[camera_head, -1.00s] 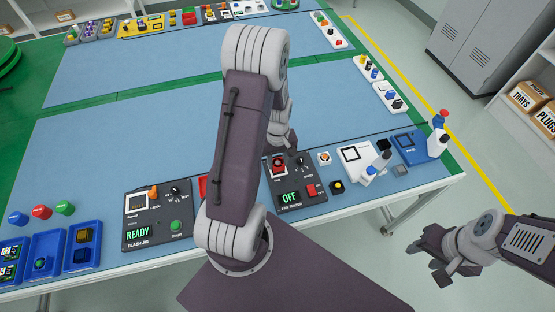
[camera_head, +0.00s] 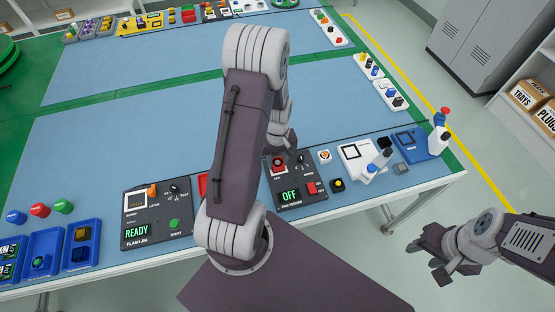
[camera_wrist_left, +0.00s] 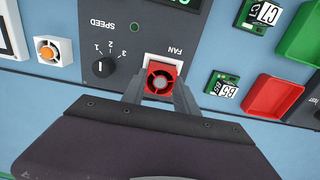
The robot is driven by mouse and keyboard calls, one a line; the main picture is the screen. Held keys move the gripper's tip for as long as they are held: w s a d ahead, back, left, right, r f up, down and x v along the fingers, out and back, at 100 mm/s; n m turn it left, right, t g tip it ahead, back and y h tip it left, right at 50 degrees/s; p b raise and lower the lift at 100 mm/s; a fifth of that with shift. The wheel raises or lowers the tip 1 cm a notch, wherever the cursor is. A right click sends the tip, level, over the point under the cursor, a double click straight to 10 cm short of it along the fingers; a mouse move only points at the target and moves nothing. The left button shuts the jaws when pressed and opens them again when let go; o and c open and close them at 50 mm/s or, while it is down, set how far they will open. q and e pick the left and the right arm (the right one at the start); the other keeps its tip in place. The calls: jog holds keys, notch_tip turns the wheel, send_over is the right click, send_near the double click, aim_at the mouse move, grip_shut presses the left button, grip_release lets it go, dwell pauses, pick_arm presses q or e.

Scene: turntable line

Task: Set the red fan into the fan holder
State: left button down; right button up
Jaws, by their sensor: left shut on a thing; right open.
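The red fan (camera_wrist_left: 160,78) is a small red square frame with a dark rotor. In the left wrist view my left gripper (camera_wrist_left: 160,88) is shut on it, one finger at each side. The fan is over the white fan holder (camera_wrist_left: 164,60) beside the FAN label; I cannot tell whether it is fully seated. In the head view the fan (camera_head: 279,163) shows red at the top of the dark fan tester (camera_head: 288,205), whose screen reads OFF. My left arm hides part of that area. My right gripper (camera_head: 428,262) is open and empty, off the table's front edge.
The tester has a speed knob (camera_wrist_left: 104,67) near the fan. A flash jig (camera_head: 150,205) reading READY stands to the left. A white stand (camera_head: 360,160) and a blue fixture (camera_head: 412,141) stand to the right. The blue mat behind is largely clear.

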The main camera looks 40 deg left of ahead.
pick_arm(q)
jog(key=shift+f, duration=0.15)
jog(key=c, duration=0.9)
grip_release()
jog(key=shift+o, duration=0.2)
notch_tip(320, 180, up, 9)
jog(key=shift+r+p, duration=0.1)
jog(key=shift+p, duration=0.4)
jog(key=shift+d, duration=0.1)
